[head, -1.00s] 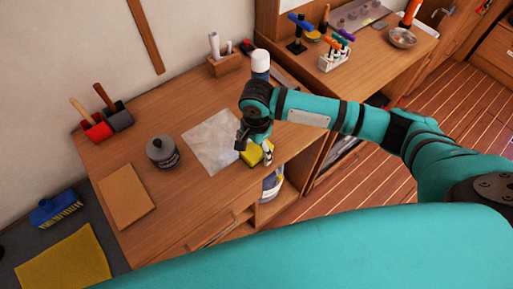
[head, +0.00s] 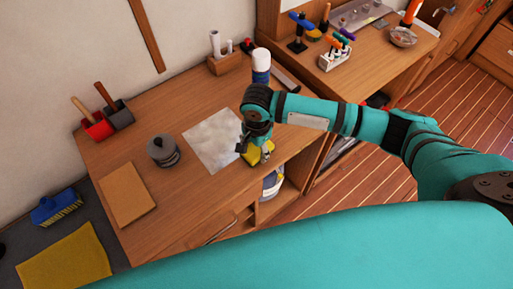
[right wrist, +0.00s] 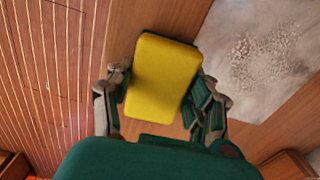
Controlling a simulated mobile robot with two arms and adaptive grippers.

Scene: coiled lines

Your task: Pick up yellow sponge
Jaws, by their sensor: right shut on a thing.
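The yellow sponge (head: 253,157) is at the front right edge of the wooden worktop in the head view, partly covered by my right gripper (head: 255,153). In the right wrist view the sponge (right wrist: 162,78) is a yellow block with a dark green edge. It lies between the two fingers of my right gripper (right wrist: 160,95), which is shut on it from both sides. I cannot tell whether the sponge touches the worktop. My left gripper is not in view.
A pale stained sheet (head: 212,141) lies left of the sponge. A white-capped bottle (head: 261,63) stands behind my right gripper. An open shelf (head: 280,200) is below the edge.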

